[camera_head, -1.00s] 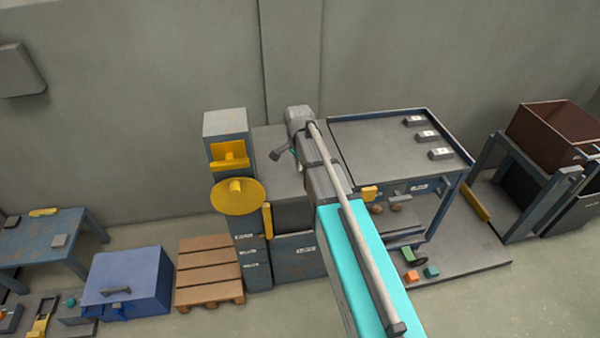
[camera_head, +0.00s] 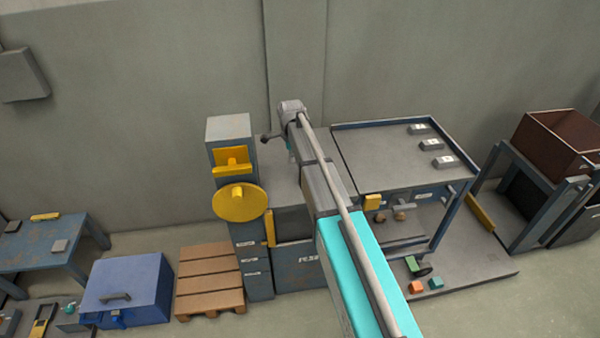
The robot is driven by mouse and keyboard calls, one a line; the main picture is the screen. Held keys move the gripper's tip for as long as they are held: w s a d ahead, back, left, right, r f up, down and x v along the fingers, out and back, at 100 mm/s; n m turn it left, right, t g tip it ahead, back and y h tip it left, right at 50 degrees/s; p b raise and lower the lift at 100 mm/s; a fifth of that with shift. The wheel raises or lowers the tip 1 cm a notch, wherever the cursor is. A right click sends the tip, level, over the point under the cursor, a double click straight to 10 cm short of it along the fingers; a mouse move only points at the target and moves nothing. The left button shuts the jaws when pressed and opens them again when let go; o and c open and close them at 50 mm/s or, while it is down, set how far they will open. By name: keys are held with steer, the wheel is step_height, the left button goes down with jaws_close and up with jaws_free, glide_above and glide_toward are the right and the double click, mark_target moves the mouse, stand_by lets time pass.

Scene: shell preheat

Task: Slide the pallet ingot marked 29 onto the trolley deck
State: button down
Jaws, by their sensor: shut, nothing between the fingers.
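Three grey ingots with white labels lie in a row on a grey blue-rimmed top at the right: a back one (camera_head: 418,129), a middle one (camera_head: 431,145) and a front one (camera_head: 444,162). The labels are too small to read, so I cannot tell which is 29. The wooden pallet (camera_head: 210,282) on the floor at the left looks bare. I cannot tell for sure which surface is the trolley deck. My gripper (camera_head: 265,138) is small and dark at the arm's far end, shut and empty, above the grey cabinet top and well left of the ingots.
A blue-grey post with a yellow disc (camera_head: 239,203) stands just left of my arm. A blue chest (camera_head: 127,289) and a blue table (camera_head: 40,243) are farther left. A rusty brown bin (camera_head: 558,140) sits on a frame at the right. The blue-rimmed top (camera_head: 375,160) is clear left of the ingots.

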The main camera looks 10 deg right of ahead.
mark_target(292, 182)
steer(key=shift+f, duration=0.15)
step_height(292, 182, down, 10)
steer(key=b, duration=1)
steer(key=shift+d, duration=2)
